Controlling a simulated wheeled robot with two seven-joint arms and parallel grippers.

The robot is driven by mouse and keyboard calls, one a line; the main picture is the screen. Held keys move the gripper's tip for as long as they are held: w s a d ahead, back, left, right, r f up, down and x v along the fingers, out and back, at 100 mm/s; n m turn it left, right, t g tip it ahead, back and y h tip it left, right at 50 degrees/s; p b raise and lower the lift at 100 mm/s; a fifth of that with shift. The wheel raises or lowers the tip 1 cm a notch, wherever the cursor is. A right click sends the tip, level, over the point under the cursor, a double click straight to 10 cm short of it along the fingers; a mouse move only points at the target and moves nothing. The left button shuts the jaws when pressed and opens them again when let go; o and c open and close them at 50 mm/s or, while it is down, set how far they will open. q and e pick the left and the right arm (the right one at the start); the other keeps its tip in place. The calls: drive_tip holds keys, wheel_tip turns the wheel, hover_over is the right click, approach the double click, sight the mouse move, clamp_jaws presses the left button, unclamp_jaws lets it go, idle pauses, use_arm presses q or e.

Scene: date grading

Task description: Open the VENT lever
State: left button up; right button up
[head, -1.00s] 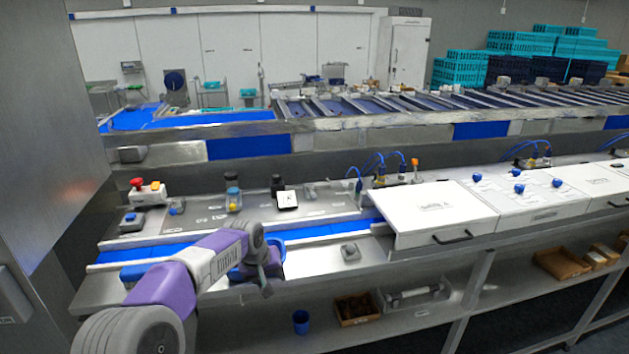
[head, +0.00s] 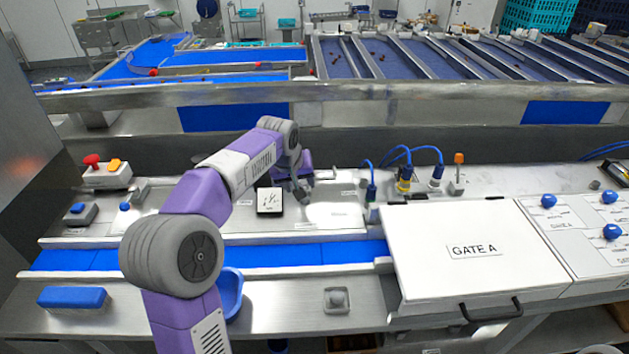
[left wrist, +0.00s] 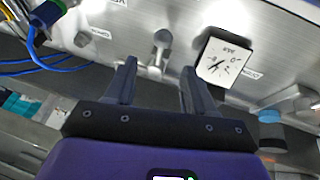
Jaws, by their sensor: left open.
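In the left wrist view a small metal lever with a rounded end (left wrist: 162,39) stands on the steel panel, just beyond the gap between my fingertips. Its label is too small to read, so I cannot confirm that it is the VENT lever. My left gripper (left wrist: 159,68) is open and empty, with no visible contact with the lever. In the head view my left gripper (head: 301,194) hangs over the back panel, just right of the white gauge (head: 270,200), and hides the lever there. The gauge also shows in the left wrist view (left wrist: 222,62). My right gripper is not in view.
Blue cables with plugs (head: 404,178) rise right of the gripper. The white GATE A cover (head: 450,280) stands at the front right. A blue belt (head: 340,252) runs in front of the panel. A red stop button (head: 92,160) is at far left.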

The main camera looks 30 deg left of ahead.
use_arm(q)
drive_tip(key=x, duration=0.7)
drive_tip(key=shift+s+f, duration=0.15)
drive_tip(key=shift+c, duration=0.3)
clamp_jaws()
